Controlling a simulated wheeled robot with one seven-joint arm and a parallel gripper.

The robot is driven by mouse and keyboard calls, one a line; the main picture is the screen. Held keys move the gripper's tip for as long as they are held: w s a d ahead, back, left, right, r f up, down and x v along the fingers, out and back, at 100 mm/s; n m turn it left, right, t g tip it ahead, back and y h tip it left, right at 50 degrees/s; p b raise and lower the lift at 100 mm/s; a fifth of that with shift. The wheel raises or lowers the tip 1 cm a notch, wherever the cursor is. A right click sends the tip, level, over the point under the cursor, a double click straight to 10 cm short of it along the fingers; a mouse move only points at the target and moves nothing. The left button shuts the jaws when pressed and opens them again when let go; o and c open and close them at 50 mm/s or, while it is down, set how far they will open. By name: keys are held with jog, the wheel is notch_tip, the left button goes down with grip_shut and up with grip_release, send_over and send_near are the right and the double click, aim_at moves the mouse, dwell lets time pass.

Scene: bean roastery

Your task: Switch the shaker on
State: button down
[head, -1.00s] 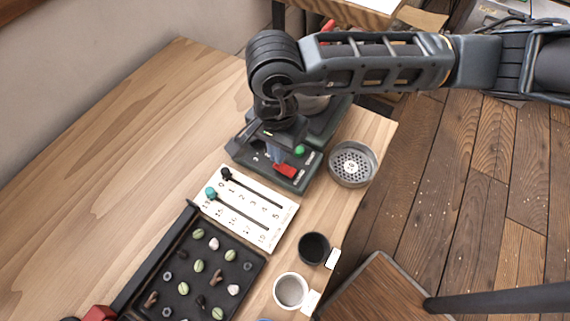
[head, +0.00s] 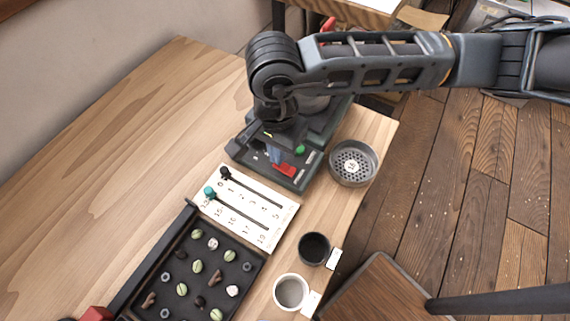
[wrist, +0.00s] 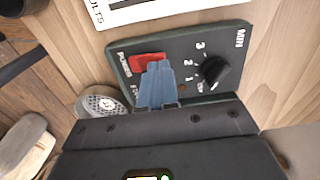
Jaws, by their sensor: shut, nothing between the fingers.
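The shaker is a dark green machine with a slanted control panel (head: 265,158), under my arm in the head view. Its red switch (head: 284,169), lettered POWER, also shows in the wrist view (wrist: 143,59). A green round button (head: 300,150) lies near the switch in the head view. A black dial (wrist: 214,71) with numbers and the word MIN sits on the right of the panel in the wrist view. My gripper (wrist: 158,64) is shut and empty, its blue fingertips overlapping the switch's edge. I cannot tell whether they touch it. My gripper hides part of the panel.
A round perforated metal sieve (head: 354,162) stands beside the shaker near the table edge. A white slider board (head: 246,226) and a black tray (head: 155,262) of beans and bits lie in front. A black cup (head: 314,249) and a white cup (head: 291,292) stand at the edge.

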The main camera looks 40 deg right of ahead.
jog(key=shift+f+b, duration=0.6)
jog(key=shift+f, duration=0.1)
dwell(0.3)
jog(key=shift+r+p, duration=1.5)
jog(key=shift+r, duration=2.1)
jog(key=shift+a, duration=0.1)
